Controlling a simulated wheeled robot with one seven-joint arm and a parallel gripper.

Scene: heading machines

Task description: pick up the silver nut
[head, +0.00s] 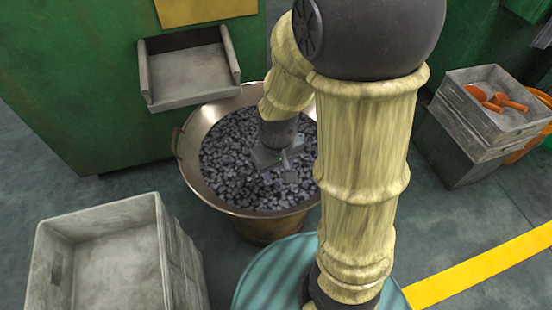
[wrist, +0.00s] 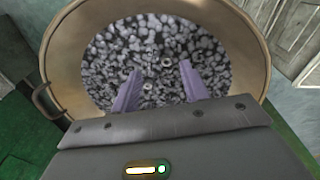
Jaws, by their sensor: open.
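A wide copper-coloured basin (head: 190,165) is filled with a heap of small silver-grey nuts (head: 235,160); its rim and handle also show in the wrist view (wrist: 66,85). My gripper (head: 284,167) is low over the right part of the heap. In the wrist view its two purple-grey fingers (wrist: 160,69) are spread apart and point down at the nuts. One silver nut (wrist: 148,87) with a visible hole shows between the fingers, and another nut (wrist: 166,62) shows near the fingertips. I see nothing held. I cannot tell whether the fingertips touch the heap.
A grey chute tray (head: 190,75) on the green machine (head: 75,90) overhangs the basin's back. An empty-looking grey crate (head: 110,245) stands front left. A crate with orange scoops (head: 470,110) is at right. A yellow floor line (head: 480,270) crosses front right.

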